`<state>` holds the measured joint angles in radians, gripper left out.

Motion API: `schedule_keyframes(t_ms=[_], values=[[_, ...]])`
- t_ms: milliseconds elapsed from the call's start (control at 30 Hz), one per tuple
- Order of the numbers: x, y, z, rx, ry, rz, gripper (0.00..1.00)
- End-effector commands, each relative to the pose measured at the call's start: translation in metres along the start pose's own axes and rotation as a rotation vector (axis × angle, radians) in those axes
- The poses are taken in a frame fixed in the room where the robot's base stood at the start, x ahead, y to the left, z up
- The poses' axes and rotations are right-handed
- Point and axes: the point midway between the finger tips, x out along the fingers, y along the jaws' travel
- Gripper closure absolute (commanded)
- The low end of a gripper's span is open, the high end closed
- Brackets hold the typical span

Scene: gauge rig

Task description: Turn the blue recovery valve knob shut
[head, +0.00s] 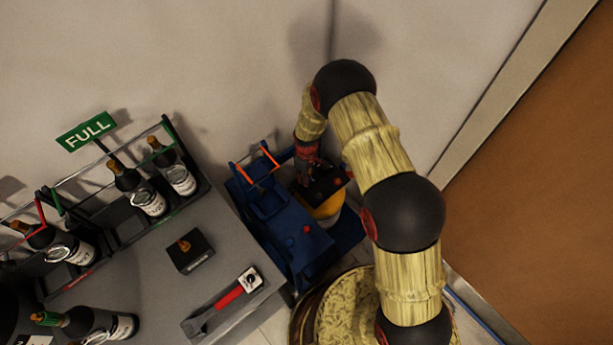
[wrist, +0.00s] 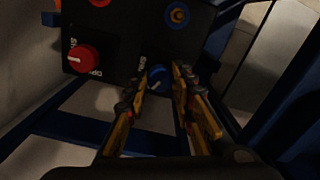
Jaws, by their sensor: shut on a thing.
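The blue valve knob (wrist: 156,73) sits on the lower part of a black panel (wrist: 120,40) in the wrist view. My gripper (wrist: 158,80) has one yellow-and-black finger on each side of the knob, shut on it. The knob's sides are partly hidden by the fingertips. A red knob (wrist: 80,58) with a white pointer line is left of it on the same panel. In the head view my gripper (head: 308,165) reaches down at the black panel (head: 328,184) on the blue rig, and the blue knob cannot be made out there.
A blue port with an orange centre (wrist: 177,15) is at the panel's upper right. Blue frame bars surround the panel. In the head view a blue cart (head: 290,240) stands beside a grey bench (head: 150,270) with bottles, a black box (head: 190,250) and a red-handled tool (head: 228,298).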

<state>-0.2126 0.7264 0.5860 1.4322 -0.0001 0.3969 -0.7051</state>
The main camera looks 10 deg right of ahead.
Motion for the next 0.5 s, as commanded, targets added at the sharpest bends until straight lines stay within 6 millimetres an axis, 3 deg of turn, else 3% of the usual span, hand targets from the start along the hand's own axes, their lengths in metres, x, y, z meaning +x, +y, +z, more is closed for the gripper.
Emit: schedule_keyframes(t_ms=[500], values=[[-0.0002,-0.0005,0.0003,0.490,-0.001,-0.001,1.00]])
